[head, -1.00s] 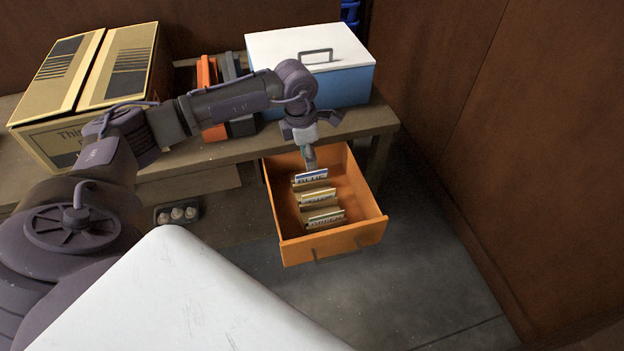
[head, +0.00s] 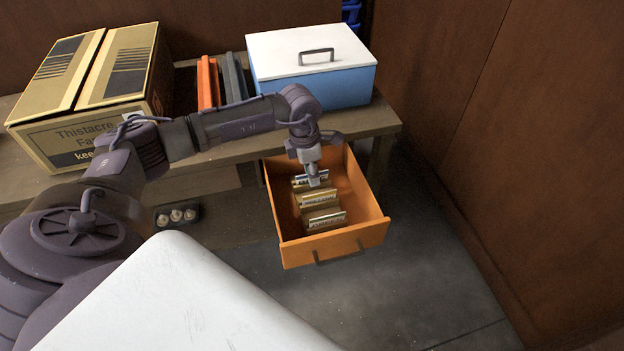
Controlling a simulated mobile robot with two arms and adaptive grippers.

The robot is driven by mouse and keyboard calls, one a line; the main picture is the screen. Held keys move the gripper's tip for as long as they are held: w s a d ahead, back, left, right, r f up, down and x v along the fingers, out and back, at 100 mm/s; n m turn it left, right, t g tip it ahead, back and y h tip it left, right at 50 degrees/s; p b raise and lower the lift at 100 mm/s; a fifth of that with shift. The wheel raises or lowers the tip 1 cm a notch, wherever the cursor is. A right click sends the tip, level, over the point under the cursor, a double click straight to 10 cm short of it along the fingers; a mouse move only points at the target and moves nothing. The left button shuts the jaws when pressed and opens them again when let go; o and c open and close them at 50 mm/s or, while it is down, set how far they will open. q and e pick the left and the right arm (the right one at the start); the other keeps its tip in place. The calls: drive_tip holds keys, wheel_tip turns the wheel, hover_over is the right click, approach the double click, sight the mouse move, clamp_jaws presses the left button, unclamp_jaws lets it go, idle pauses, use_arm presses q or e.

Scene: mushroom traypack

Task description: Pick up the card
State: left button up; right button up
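Several upright cards with lettered top edges stand in a row inside the open orange drawer (head: 290,253). The front card (head: 326,221) and the middle card (head: 318,200) show clearly. The back card (head: 303,182) is partly hidden by my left gripper (head: 315,181). My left gripper points down into the drawer, its tips at the back card's top edge. I cannot tell whether its fingers are open or shut, or whether they touch the card. My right gripper is not in view.
A table (head: 386,119) stands above the drawer. On it are a cardboard box (head: 70,140), orange and grey binders (head: 208,82) and a blue box with a white lid (head: 345,88). A tray with mushrooms (head: 177,215) lies at left. A brown wall (head: 540,150) bounds the right.

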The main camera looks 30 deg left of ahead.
use_arm(q)
drive_tip(key=shift+f, duration=0.2)
idle(0.3)
clamp_jaws()
